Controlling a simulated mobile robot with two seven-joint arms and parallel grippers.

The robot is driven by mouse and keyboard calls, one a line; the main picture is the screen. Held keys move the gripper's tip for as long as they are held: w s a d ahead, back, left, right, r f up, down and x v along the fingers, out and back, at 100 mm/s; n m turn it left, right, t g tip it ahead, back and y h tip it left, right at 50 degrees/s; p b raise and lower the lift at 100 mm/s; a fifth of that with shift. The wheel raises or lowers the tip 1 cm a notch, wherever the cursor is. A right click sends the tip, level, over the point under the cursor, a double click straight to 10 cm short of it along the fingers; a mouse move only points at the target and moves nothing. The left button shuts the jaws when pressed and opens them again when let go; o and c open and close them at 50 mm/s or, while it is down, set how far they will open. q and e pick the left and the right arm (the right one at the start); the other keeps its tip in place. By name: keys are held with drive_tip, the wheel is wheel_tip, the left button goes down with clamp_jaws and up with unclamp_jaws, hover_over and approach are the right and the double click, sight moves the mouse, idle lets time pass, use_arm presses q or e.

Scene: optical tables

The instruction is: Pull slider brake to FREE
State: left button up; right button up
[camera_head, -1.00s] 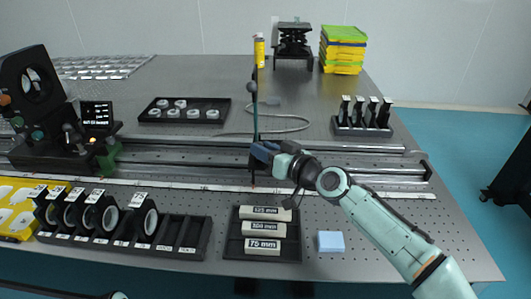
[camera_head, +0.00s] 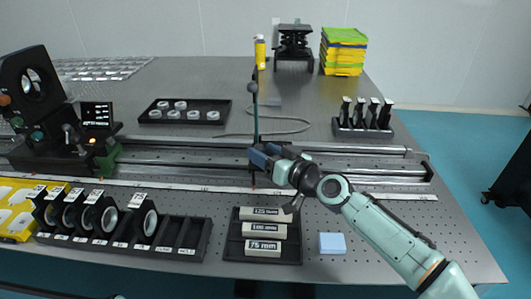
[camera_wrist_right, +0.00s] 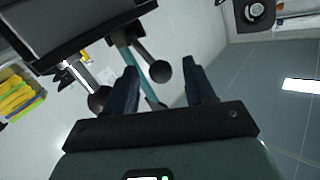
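My right gripper (camera_head: 262,156) is low at the slider, beside the foot of the post, and hides much of the slider body. In the right wrist view my right gripper (camera_wrist_right: 162,82) is open. A dark ball knob on a stem (camera_wrist_right: 160,71) shows between its fingertips; contact cannot be told. A second ball knob (camera_wrist_right: 98,100) lies left of the left finger. Brake markings are not readable. My left gripper is not in view.
In front lie a tray of labelled cylinders (camera_head: 236,246), a light blue block (camera_head: 332,243) and a rack with ring-shaped mounts (camera_head: 190,240). A black rack (camera_head: 350,130) stands behind right.

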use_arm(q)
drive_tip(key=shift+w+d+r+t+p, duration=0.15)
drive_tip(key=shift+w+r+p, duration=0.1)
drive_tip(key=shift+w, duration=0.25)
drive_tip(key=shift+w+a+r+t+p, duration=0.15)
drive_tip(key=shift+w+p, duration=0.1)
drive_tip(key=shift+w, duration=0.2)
use_arm(e)
drive_tip(key=v, duration=1.3)
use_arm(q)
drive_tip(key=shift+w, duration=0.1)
use_arm(e)
drive_tip(key=shift+s, duration=0.15)
